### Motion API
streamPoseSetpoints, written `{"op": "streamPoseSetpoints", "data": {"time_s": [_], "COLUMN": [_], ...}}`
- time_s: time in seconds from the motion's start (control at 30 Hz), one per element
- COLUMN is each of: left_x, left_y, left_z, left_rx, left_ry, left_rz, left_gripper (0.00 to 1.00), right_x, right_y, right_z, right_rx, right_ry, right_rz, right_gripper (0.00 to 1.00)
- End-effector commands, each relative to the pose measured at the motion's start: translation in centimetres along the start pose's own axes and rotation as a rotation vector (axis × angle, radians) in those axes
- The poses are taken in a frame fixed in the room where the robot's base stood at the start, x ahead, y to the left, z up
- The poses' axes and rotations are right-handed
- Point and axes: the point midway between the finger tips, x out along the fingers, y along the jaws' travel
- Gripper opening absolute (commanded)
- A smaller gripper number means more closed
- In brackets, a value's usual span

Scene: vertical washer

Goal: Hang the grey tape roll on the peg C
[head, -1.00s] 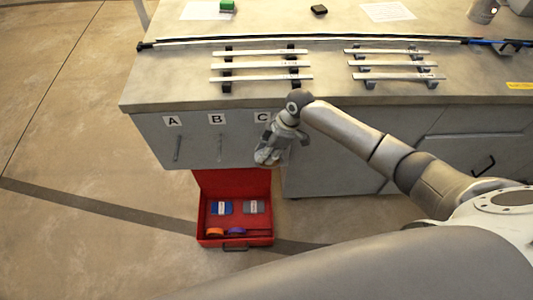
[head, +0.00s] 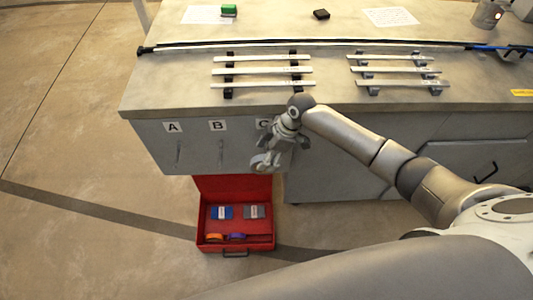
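Peg A (head: 178,154) and peg B (head: 220,152) stick out of the grey front panel below their letter labels. The label C (head: 263,123) is partly covered by my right gripper, and peg C is hidden behind it. My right gripper (head: 265,161) hangs in front of the panel near peg C, its fingers pointing down and left. A rounded grey shape shows at its fingertips; I cannot tell whether it is the grey tape roll or only the fingers. No grey roll shows clearly elsewhere. My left gripper is out of view.
An open red toolbox (head: 265,245) stands on the floor below the panel, holding an orange roll (head: 214,237), a purple roll (head: 236,237), a blue pack (head: 221,212) and a grey pack (head: 254,211). Slats on black supports lie on the countertop (head: 170,95). Floor at left is clear.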

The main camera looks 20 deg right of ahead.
Motion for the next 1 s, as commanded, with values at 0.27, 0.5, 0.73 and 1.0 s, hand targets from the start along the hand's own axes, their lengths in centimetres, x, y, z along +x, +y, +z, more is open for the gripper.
{"op": "streamPoseSetpoints", "data": {"time_s": [0.27, 0.5, 0.73, 1.0], "left_x": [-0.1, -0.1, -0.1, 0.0], "left_y": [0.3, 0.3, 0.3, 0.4], "left_z": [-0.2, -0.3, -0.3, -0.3], "left_rx": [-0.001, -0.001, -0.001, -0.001], "left_ry": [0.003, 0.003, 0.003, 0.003], "left_rz": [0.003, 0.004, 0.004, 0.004], "left_gripper": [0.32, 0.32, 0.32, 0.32], "right_x": [-5.7, -10.0, -11.9, -11.2], "right_y": [0.6, 0.2, 0.1, -0.8], "right_z": [-0.1, -0.1, -0.1, -0.3], "right_rx": [-0.012, -0.007, -0.005, 0.001], "right_ry": [0.001, -0.001, -0.001, -0.001], "right_rz": [0.017, 0.008, 0.004, -0.001], "right_gripper": [0.55, 0.55, 0.55, 0.55]}}
